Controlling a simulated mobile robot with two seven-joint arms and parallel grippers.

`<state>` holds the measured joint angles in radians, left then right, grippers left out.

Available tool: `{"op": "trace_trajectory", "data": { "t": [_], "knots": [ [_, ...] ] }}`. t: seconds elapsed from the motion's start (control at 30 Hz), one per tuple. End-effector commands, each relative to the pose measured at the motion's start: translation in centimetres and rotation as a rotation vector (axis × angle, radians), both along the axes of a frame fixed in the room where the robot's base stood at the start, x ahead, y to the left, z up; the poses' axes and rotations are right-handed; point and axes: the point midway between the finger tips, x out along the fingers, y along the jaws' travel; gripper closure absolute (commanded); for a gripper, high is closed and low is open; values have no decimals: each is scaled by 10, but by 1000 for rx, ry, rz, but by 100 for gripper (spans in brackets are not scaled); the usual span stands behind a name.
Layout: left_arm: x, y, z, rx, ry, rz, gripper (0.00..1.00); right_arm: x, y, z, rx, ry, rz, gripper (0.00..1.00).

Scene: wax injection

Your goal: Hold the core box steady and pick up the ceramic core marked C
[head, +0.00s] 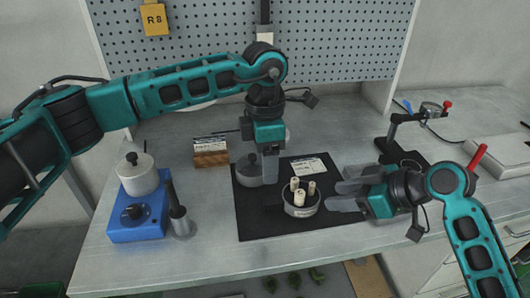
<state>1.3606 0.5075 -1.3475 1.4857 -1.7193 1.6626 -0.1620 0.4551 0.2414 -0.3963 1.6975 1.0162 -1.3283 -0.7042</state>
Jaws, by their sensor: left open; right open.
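The core box (301,210) is a small round grey container on the black mat. Several pale ceramic cores (300,197) stand upright in it. The letters on them are too small to read, so I cannot tell which is C. My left gripper (269,178) is open and points down, behind and left of the box, apart from the cores. One of its fingers shows clearly in front of a dark pot. My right gripper (343,196) is open just right of the box, its fingers pointing left toward it. Nothing shows between its fingers.
The black mat (256,221) holds a dark lidded pot (244,171) and a white card (309,167). A blue heater (138,222) with a pale pot stands at left, beside a metal cup (182,224). A clamp stand (399,146) is at right. The front table strip is clear.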

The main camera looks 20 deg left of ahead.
Motion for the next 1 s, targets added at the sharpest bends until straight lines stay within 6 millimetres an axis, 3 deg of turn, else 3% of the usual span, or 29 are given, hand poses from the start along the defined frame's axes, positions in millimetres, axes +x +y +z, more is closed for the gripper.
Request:
{"op": "trace_trajectory", "data": {
  "t": [0.1,0.23,0.7,1.0],
  "knots": [
    [9,8,5,32,-28,0,40,0,0,0,0,0,0,57],
    [10,10,-5,40,-31,-1,40,0,0,0,0,0,0,57],
    [9,9,-92,36,-28,-2,40,0,0,0,0,0,0,57],
    [9,8,-120,34,-30,-3,40,0,0,0,0,0,0,57]
  ]
}}
